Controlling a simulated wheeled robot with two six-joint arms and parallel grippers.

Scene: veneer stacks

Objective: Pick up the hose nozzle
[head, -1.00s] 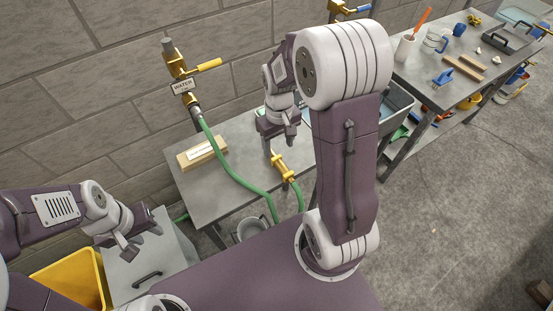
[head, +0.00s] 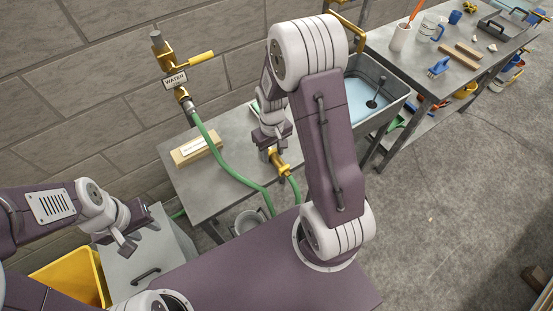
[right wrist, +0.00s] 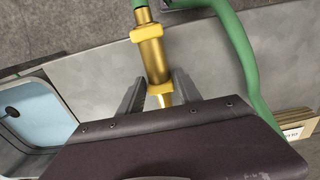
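The brass-yellow hose nozzle (head: 280,163) lies at the front edge of the grey bench, on the end of a green hose (head: 225,168). In the right wrist view the nozzle (right wrist: 152,58) runs up the picture, and its narrow tip is partly hidden by my gripper's body. My right gripper (head: 268,156) is over the nozzle; in its wrist view the two fingers (right wrist: 157,92) stand apart on either side of the nozzle's lower end, with gaps showing. My left gripper (head: 138,236) is empty, fingers apart, above a grey lidded box.
The hose runs from a brass tap (head: 175,68) with a WATER sign on the block wall. A basin of water (head: 362,100) is at right. A grey bucket (head: 248,220) and yellow bin (head: 75,280) stand low.

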